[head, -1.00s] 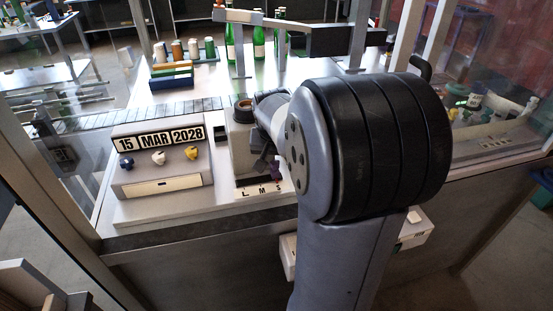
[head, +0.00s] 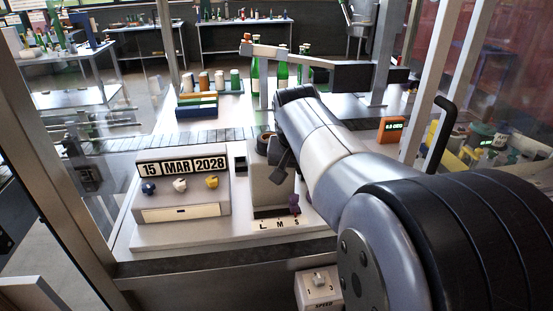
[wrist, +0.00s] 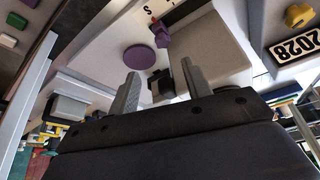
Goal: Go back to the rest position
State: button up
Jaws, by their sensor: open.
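My arm comes in from the lower right of the head view and reaches up and left over the machine. My gripper shows in the wrist view (wrist: 160,82); its two grey fingers stand apart with nothing held between them. A black knob and a purple knob (wrist: 160,34) show past the fingertips, with a gap I cannot judge. In the head view I cannot make out the fingers clearly.
The date panel (head: 183,164) reads 15 MAR 2028. The purple selector (head: 295,204) stands by the L M S marks. A glass-sided frame post (head: 72,160) is at left.

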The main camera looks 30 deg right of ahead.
aim_at(293, 198)
jog(key=x, duration=1.1)
jog(key=shift+a, duration=0.1)
jog(key=shift+a+r, duration=0.1)
jog(key=shift+a, duration=0.45)
jog(key=shift+d, duration=0.1)
jog(key=shift+s, duration=0.1)
